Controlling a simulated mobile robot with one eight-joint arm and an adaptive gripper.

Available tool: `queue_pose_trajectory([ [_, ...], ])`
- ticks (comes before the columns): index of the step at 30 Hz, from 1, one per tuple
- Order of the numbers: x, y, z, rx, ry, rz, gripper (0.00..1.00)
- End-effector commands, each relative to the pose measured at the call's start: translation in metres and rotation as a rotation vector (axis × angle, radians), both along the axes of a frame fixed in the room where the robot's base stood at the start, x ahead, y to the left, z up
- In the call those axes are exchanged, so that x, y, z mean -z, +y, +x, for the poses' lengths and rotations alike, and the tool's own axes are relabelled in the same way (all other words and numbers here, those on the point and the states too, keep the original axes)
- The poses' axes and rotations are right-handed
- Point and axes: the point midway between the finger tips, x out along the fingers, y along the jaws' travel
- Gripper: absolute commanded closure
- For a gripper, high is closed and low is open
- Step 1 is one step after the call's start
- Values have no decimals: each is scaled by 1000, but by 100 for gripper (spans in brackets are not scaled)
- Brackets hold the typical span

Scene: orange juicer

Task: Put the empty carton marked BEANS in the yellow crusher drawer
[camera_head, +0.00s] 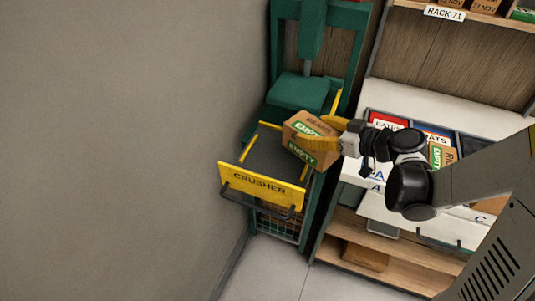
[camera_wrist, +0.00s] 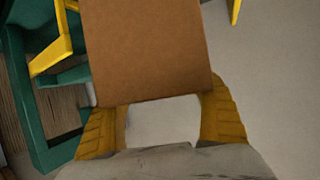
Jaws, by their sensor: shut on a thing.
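A brown carton (camera_head: 309,130) with green EMPTY labels is at the right side of the yellow crusher drawer (camera_head: 258,186). The print on its top appears to read BEANS, though it is small. The drawer is pulled out, and its dark floor looks bare. My gripper (camera_head: 328,134) is shut on the carton and holds it tilted over or beside the drawer's right wall; I cannot tell which. In the wrist view the carton (camera_wrist: 145,50) sits between my yellow fingers (camera_wrist: 165,115), and a yellow drawer rail shows at upper left.
The green crusher frame (camera_head: 295,90) stands behind the drawer, with a grey wall (camera_head: 120,130) at left. At right, a white counter (camera_head: 415,102) holds labelled bins and another EMPTY carton (camera_head: 439,156). A shelf marked RACK 71 (camera_head: 445,13) is above.

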Motion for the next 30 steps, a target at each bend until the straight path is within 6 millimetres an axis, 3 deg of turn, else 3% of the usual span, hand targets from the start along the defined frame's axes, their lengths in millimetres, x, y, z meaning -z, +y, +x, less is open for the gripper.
queue_pose_trajectory([
  [15,65,86,62,-27,-5,2,66],
  [22,76,95,70,-22,-5,3,66],
  [30,112,94,70,-22,-5,3,66],
])
